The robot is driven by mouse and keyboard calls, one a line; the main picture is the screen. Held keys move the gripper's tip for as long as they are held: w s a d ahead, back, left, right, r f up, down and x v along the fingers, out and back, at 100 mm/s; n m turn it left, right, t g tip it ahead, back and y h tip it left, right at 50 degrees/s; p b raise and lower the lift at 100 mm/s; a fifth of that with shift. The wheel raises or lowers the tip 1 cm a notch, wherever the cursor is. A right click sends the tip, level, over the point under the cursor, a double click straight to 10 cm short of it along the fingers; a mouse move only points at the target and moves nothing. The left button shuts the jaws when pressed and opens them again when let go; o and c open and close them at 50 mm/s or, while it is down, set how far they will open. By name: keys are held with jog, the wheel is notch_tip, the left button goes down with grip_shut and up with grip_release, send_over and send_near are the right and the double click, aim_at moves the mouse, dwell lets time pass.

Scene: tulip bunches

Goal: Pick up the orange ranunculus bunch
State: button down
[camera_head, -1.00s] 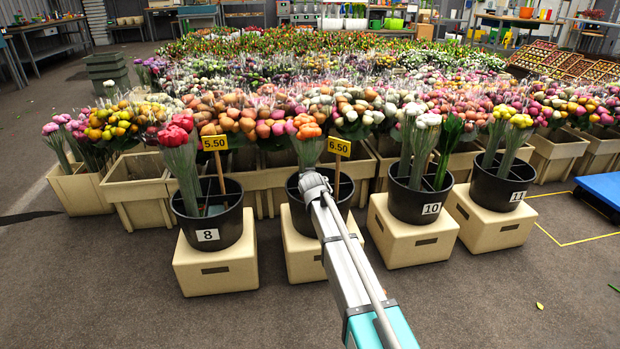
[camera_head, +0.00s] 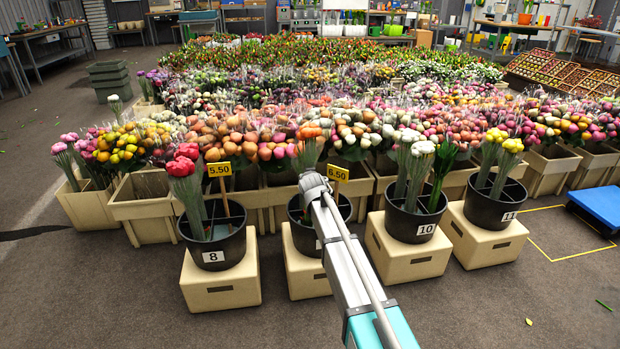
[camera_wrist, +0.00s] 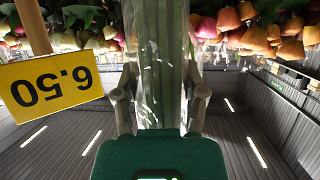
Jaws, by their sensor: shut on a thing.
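The orange ranunculus bunch (camera_head: 309,132) stands upright in clear wrap above the black bucket (camera_head: 294,212) in the middle. In the head view my gripper (camera_head: 314,186) is in front of its lower part and hides it, so I cannot tell whether the stem ends are still inside the bucket. In the wrist view my gripper (camera_wrist: 162,88) is shut on the wrapped green stems (camera_wrist: 160,50), one finger on each side. The flower heads of this bunch are not clear there.
A yellow 6.50 sign (camera_head: 338,173) stands close beside the bunch; it shows upside down in the wrist view (camera_wrist: 50,85). Bucket 8 (camera_head: 213,256) with pink-red flowers is at left, bucket 10 (camera_head: 425,230) at right. Packed flowers stand behind.

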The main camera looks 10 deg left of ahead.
aim_at(309, 161)
jog(key=shift+r+p, duration=2.65)
jog(key=shift+r, duration=0.5)
